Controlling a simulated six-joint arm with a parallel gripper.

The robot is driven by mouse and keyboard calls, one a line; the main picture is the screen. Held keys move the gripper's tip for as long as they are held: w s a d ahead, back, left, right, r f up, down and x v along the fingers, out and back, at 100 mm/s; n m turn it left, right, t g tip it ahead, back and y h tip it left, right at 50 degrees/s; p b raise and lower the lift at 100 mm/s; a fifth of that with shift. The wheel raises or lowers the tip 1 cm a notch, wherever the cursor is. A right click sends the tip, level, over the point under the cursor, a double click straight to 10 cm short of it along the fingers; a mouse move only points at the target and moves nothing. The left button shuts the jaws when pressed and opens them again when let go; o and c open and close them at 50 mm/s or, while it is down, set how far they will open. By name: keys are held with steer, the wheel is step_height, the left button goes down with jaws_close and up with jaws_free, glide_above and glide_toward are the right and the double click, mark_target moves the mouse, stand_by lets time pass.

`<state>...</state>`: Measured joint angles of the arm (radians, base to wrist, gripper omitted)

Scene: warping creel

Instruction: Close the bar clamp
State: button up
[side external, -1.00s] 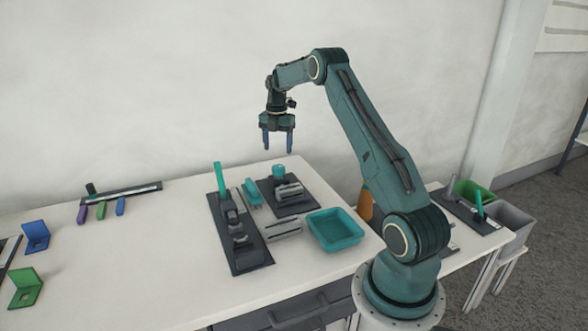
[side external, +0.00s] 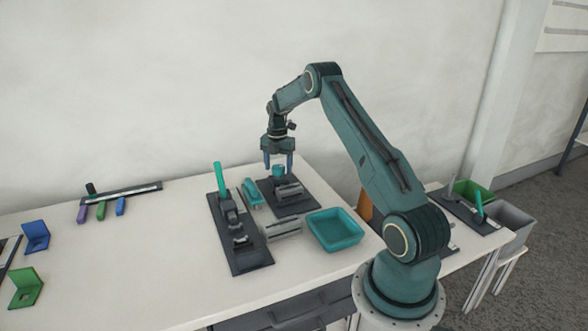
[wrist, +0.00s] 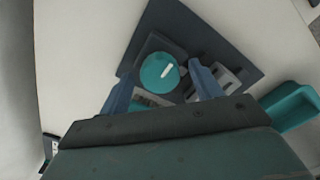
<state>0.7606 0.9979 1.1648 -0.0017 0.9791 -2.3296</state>
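A round teal knob (side external: 278,171) stands on a fixture with a dark base plate (side external: 292,208) and a grey block. My gripper (side external: 278,163) is open above this fixture, fingers pointing down. In the wrist view the teal knob (wrist: 160,72) shows between the two spread fingers, with gaps at its sides; I cannot tell how far down the fingers reach. Left of it, a dark plate (side external: 251,259) carries a clamp with an upright teal handle (side external: 220,178). I cannot tell for certain which fixture is the bar clamp.
A teal tray (side external: 335,230) stands in front, right of a loose grey block (side external: 283,230). A small teal piece (side external: 253,193) lies between the two fixtures. A rack with coloured handles (side external: 120,203) and blue and green brackets (side external: 35,236) are far left.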

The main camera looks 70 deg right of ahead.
steer(key=c, duration=0.9)
